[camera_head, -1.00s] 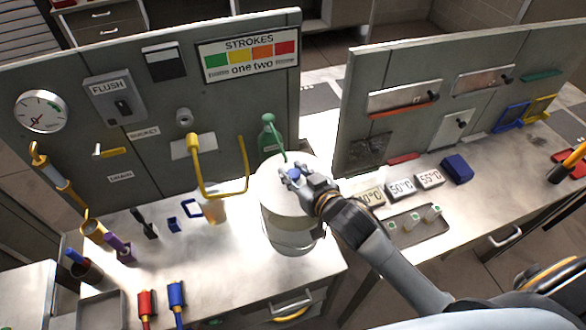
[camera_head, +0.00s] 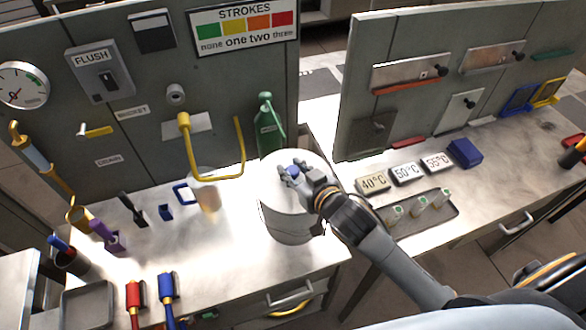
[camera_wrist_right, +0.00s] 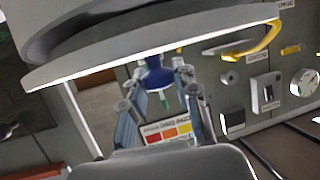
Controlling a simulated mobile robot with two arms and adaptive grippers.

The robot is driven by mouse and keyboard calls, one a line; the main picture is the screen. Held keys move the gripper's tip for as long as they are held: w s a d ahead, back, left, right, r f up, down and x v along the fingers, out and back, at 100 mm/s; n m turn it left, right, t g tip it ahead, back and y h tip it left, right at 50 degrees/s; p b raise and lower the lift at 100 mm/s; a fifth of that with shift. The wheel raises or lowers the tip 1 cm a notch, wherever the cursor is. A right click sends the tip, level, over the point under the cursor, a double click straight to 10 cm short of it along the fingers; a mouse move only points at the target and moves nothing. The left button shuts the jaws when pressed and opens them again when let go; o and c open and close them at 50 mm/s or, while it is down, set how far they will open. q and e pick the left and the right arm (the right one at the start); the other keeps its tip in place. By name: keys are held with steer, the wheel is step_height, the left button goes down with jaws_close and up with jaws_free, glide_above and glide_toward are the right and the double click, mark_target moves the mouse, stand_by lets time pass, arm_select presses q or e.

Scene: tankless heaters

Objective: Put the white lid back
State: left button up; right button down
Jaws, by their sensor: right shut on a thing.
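The white lid (camera_head: 272,176) is a round disc with a small blue knob (camera_head: 294,170). It is at the top of the pale round bucket (camera_head: 288,234) on the left counter. My right gripper (camera_head: 289,175) is shut on the blue knob, reaching in from the right. In the right wrist view the picture is upside down: the lid (camera_wrist_right: 150,52) crosses the top, and the knob (camera_wrist_right: 157,76) is between the fingers. A dark line shows between lid and bucket there; I cannot tell whether the lid rests fully on the rim. My left gripper is not in view.
A yellow spout (camera_head: 190,150) and a green bottle (camera_head: 268,128) stand close behind and left of the bucket. A grey panel (camera_head: 60,130) backs the counter.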

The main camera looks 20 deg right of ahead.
steer(key=shift+f+b, duration=0.35)
steer(key=shift+f, duration=0.25)
steer(key=c, duration=0.9)
jaws_free()
steer(key=shift+c, duration=0.2)
